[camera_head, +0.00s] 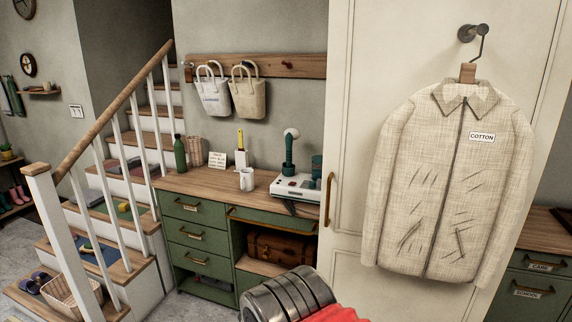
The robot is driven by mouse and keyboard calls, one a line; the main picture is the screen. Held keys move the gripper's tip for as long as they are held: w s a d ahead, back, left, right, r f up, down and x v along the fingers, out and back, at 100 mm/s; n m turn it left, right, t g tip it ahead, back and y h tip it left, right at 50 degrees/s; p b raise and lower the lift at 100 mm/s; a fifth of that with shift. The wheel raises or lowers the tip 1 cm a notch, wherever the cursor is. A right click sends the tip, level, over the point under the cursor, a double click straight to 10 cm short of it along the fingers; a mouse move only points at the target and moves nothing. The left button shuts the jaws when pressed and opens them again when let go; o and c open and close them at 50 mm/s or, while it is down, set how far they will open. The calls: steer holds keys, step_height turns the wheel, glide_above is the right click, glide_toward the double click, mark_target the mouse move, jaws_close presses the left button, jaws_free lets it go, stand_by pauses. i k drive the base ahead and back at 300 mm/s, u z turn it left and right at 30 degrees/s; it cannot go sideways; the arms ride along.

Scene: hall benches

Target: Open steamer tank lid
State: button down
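A steamer (297,186) with a white base stands at the right end of the wooden bench top. A ribbed grey and red part of my arm shows at the bottom centre, below and in front of the bench and apart from the steamer. My gripper's fingers are not visible.
Stairs (115,215) rise at left.

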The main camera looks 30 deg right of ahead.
mark_target(317, 159)
steer(key=u, duration=0.2)
steer(key=i, duration=1.65)
steer(key=z, duration=0.9)
steer(key=i, duration=0.9)
steer(key=z, duration=0.5)
